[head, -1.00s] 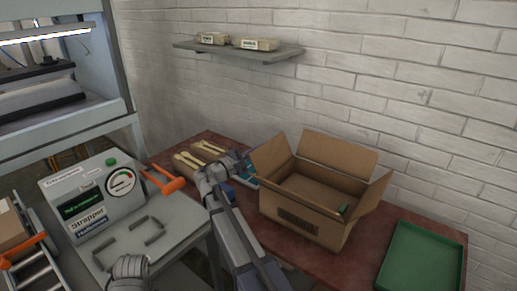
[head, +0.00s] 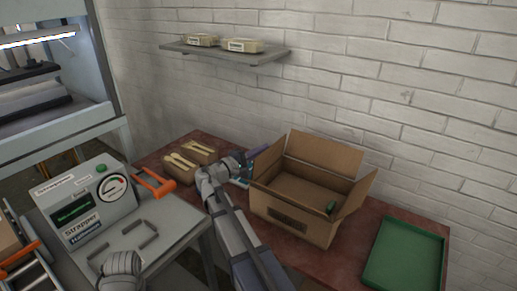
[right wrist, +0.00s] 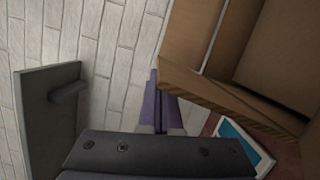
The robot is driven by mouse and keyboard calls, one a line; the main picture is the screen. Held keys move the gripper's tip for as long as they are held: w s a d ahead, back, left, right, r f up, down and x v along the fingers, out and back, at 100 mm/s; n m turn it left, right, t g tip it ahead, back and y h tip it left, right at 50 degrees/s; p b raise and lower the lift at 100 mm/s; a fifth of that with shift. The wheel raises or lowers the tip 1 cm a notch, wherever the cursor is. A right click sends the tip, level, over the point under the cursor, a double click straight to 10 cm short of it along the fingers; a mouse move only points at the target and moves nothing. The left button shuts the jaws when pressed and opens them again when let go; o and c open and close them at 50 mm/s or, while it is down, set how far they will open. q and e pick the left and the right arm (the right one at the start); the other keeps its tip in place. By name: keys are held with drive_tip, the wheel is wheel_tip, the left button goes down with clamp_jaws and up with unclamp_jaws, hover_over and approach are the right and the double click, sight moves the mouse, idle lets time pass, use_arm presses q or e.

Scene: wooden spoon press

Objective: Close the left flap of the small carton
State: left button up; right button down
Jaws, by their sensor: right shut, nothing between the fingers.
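The small brown carton (head: 292,219) stands open on the red-brown table. Its left flap (head: 268,163) stands up, leaning slightly outward; the back flap (head: 325,152) and right flap (head: 357,193) are also raised. My right gripper (head: 262,153) is at the outer side of the left flap, its purple fingers shut and empty. In the right wrist view the shut fingers (right wrist: 158,104) point up beside a cardboard edge (right wrist: 225,92); I cannot tell whether they touch it. A small green item (head: 331,207) is inside the carton. My left gripper is out of view.
A green tray (head: 404,254) lies right of the carton. Small boxes with wooden cutlery (head: 182,166) sit at the table's back left. A blue-and-white item (right wrist: 243,143) lies beside the carton. The strapper machine (head: 84,205) stands at left; a wall shelf (head: 225,52) is above.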

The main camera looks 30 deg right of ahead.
drive_tip(key=shift+s, duration=0.2)
drive_tip(key=shift+d, duration=0.1)
idle(0.4)
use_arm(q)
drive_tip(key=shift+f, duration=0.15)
use_arm(e)
drive_tip(key=s+a, duration=0.1)
drive_tip(key=a, duration=0.6)
drive_tip(key=shift+s+a+f, duration=0.15)
drive_tip(key=shift+a, duration=0.25)
